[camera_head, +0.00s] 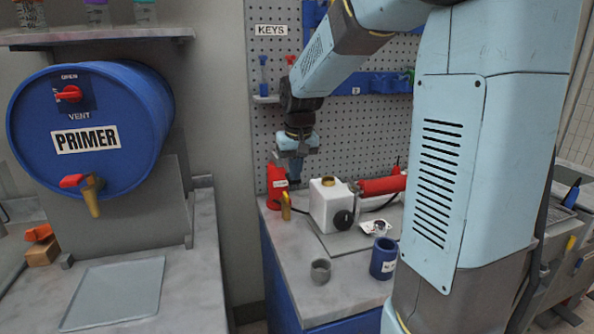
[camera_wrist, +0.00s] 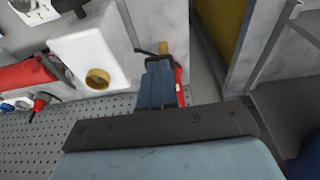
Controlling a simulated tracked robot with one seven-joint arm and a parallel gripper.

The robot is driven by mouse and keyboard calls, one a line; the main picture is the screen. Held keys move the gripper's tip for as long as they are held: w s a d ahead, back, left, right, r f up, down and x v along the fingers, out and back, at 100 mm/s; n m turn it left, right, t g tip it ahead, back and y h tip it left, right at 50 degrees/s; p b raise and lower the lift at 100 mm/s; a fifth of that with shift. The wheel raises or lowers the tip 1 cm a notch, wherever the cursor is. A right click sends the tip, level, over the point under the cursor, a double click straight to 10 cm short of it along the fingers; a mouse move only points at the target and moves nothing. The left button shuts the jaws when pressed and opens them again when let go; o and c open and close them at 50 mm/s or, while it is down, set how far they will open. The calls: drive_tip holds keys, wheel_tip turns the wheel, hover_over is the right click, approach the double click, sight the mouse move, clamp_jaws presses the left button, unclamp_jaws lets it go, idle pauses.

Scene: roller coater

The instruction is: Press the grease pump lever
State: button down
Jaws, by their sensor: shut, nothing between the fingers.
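My gripper (camera_head: 295,172) is shut and empty. It points down beside a red labelled body (camera_head: 276,186) with a brass part (camera_head: 286,207) in front. In the wrist view the blue fingers (camera_wrist: 160,70) partly cover the red part (camera_wrist: 179,84); a thin dark rod (camera_wrist: 145,51) and the brass part (camera_wrist: 164,46) show just past the fingertips. A white tank (camera_head: 325,208) with a brass cap stands right of the fingers, and its cap also shows in the wrist view (camera_wrist: 97,79). I cannot tell which part is the grease pump lever, nor whether the fingers touch anything.
A red cylinder (camera_head: 382,185) lies right of the white tank. A grey cup (camera_head: 320,271) and a blue cup (camera_head: 383,258) stand at the bench's front. A pegboard (camera_head: 345,120) rises behind. A blue primer drum (camera_head: 95,125) is over the left bench.

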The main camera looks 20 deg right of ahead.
drive_tip(key=s+v, duration=0.2)
drive_tip(key=v, duration=1.1)
drive_tip(key=shift+s+f, duration=0.15)
drive_tip(key=shift+s, duration=0.1)
idle(1.9)
drive_tip(key=s+f+t, duration=0.1)
drive_tip(key=s+f, duration=0.2)
drive_tip(key=s, duration=0.7)
drive_tip(key=s+d+f+t, duration=0.1)
drive_tip(key=s+f+t, duration=0.1)
drive_tip(key=s, duration=0.8)
drive_tip(key=shift+s+d+f, duration=0.15)
drive_tip(key=shift+s+f, duration=0.15)
drive_tip(key=shift+f, duration=0.6)
